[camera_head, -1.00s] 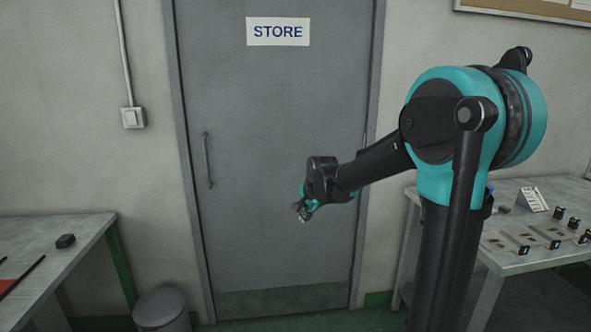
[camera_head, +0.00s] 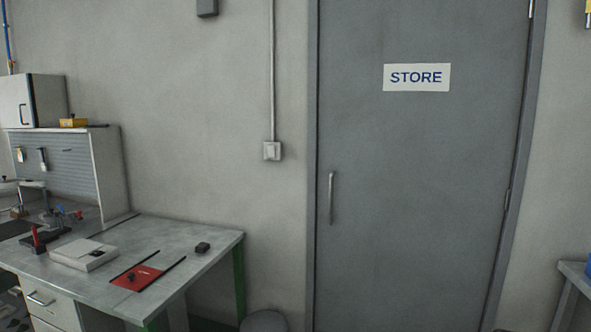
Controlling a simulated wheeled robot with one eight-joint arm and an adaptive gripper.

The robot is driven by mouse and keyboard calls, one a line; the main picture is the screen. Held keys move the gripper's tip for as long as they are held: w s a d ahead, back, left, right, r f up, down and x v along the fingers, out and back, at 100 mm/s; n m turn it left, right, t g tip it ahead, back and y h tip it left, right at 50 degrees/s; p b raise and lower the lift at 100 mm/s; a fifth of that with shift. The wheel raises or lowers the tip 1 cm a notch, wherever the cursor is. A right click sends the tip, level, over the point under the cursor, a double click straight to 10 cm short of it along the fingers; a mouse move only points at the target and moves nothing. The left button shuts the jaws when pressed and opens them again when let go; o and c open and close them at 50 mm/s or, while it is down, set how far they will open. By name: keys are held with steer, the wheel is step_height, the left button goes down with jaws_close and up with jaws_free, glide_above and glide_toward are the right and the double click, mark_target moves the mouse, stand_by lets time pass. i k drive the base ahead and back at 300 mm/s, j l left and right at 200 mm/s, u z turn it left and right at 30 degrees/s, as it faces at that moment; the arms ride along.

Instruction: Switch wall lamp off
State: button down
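A small white wall switch (camera_head: 272,151) sits on the grey wall, just left of the door frame. A conduit (camera_head: 272,70) runs straight up from it. Part of a dark grey box (camera_head: 207,8) shows on the wall at the top edge; I cannot tell what it is. No wall lamp can be made out. My arm and gripper are out of the picture.
A grey door (camera_head: 420,190) marked STORE is shut, with a handle on its left side. A workbench (camera_head: 215,262) with tools, a white box (camera_head: 84,254) and a red mat (camera_head: 137,278) stands at left. A bin (camera_head: 264,321) stands below the switch.

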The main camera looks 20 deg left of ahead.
mark_target(271, 150)
steer(key=i+j+u, duration=0.1)
steer(key=u, duration=1.05)
